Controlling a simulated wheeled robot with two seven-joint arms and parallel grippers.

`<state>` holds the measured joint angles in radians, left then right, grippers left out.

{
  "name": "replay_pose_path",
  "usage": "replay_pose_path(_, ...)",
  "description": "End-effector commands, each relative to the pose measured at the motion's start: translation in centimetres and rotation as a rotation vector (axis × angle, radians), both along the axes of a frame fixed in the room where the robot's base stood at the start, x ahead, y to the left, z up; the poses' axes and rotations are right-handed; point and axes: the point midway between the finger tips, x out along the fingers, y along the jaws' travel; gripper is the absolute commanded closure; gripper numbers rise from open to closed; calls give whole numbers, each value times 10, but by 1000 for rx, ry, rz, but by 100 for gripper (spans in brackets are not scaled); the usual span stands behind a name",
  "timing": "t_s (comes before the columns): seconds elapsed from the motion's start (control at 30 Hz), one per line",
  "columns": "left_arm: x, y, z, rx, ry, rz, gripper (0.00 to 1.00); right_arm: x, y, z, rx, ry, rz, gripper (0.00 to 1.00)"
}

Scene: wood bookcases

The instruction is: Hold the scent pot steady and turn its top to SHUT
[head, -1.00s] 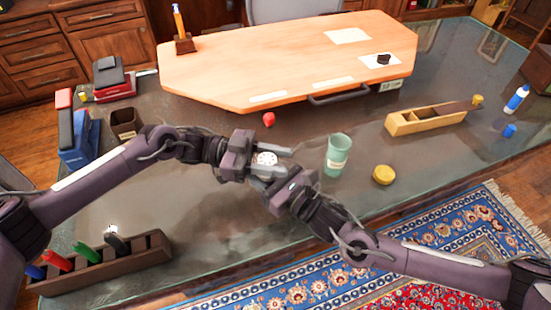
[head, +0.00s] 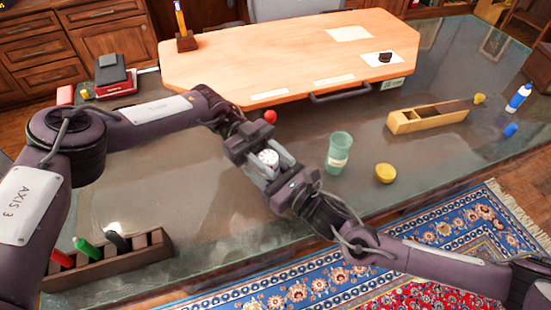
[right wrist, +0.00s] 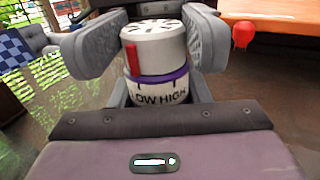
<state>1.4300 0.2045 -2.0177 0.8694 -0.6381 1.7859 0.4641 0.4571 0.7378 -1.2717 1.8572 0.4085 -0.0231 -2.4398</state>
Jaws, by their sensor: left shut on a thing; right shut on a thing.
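The scent pot (head: 268,158) is a small white pot between my two grippers, above the desk. In the right wrist view its slotted white top (right wrist: 153,46) carries a red mark (right wrist: 132,58) at its left side. Below are a purple band and a white body (right wrist: 160,97) reading LOW HIGH. The red mark stands left of LOW; the word SHUT is not seen. My left gripper (head: 262,155) reaches in from the upper left and is shut on the pot around its top. My right gripper (head: 274,170) comes from the lower right and is shut on the pot's body, its contact partly hidden.
A green cup (head: 339,155) and a yellow round thing (head: 385,173) stand to the right of the grippers. A red knob-like object (head: 270,117) is just behind them. A wooden box (head: 428,119) lies further right. A dark rack (head: 108,262) with pens is front left.

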Motion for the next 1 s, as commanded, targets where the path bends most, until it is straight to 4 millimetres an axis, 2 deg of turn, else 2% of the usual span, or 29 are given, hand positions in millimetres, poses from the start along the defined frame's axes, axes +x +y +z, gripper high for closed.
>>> replay_pose_path(0.4, -3, 2, 0, -1, 0, -201, 85, -1, 2, 1, 4, -1, 6, 85)
replay_pose_path(0.97, -3, 4, -1, 4, -2, -230, 85, -1, 2, 1, 3, 0, 5, 85)
replay_pose_path(1.0, -3, 4, -1, 4, -2, -230, 58, -1, 2, 1, 3, 0, 5, 85)
